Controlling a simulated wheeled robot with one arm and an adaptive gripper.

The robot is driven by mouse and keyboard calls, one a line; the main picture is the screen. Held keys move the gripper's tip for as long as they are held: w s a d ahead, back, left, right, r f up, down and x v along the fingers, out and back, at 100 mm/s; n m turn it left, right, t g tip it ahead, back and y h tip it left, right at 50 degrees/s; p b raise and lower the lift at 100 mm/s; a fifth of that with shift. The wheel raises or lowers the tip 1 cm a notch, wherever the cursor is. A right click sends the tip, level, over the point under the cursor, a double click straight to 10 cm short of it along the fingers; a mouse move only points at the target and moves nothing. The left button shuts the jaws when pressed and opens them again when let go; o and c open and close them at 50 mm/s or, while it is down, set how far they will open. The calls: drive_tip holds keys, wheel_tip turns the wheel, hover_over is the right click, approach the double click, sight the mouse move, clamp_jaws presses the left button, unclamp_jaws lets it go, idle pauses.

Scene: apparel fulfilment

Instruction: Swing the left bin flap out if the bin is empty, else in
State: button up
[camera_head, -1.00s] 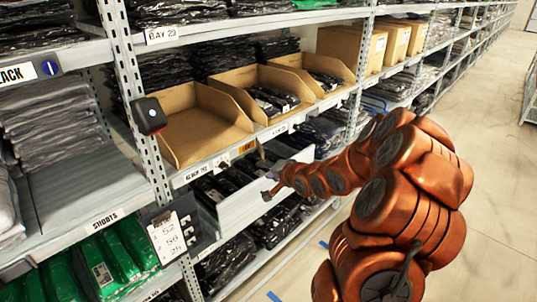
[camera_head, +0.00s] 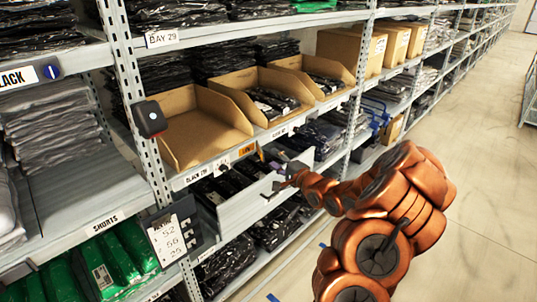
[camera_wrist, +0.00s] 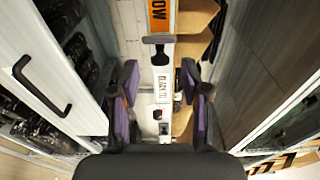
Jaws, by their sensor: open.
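Three open cardboard bins stand on the middle shelf. The left bin (camera_head: 205,126) shows a bare bottom and looks empty. An orange tag (camera_head: 246,149) is on the shelf edge below it, with a dark knob (camera_head: 223,167) to its left. In the wrist view the orange tag (camera_wrist: 160,16) reads "LOW", and a black knob-like piece (camera_wrist: 157,40) is just below it. I cannot tell for sure which part is the flap. My gripper (camera_head: 279,182) is in front of the shelf edge, right of and below the tag. In the wrist view its purple-padded fingers (camera_wrist: 160,88) are apart, with nothing between them.
A pulled-out drawer with a white front (camera_head: 255,205) holds black packages below the bins, close to my gripper. Its black handle (camera_wrist: 38,86) shows in the wrist view. The middle bin (camera_head: 232,82) and right bin (camera_head: 288,64) hold dark packages. The aisle floor (camera_head: 480,200) is clear.

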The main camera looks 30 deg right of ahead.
sight(269, 155)
drive_tip(key=shift+w+a+p, duration=0.15)
drive_tip(key=shift+w+p, duration=0.05)
drive_tip(key=shift+w, duration=0.75)
drive_tip(key=shift+w+a+p, duration=0.1)
drive_tip(key=shift+w+p, duration=0.1)
drive_tip(key=shift+w, duration=0.75)
clamp_jaws()
